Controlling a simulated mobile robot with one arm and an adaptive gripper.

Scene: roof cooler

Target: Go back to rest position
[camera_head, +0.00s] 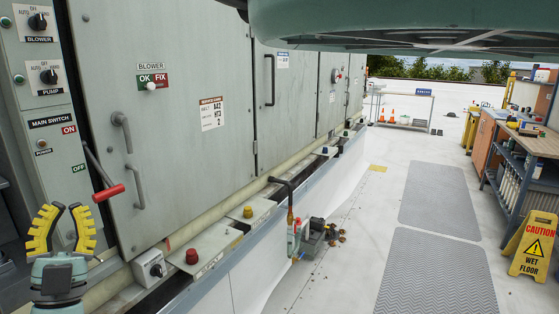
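My gripper (61,231) is at the lower left of the head view, with yellow ridged fingers pointing up and spread apart. It is open, and nothing shows between the fingers. It is in front of the control panel, to the left of the red-handled main switch lever (108,193). It looks apart from the lever, though the depth gap is hard to tell. The lever handle points down to the right, near the OFF label. My gripper covers the lower part of the panel.
Cabinet doors (165,110) line the left. A wet floor sign (533,246) and workbench (525,160) stand right. Grey mats (436,275) lie on the open floor between.

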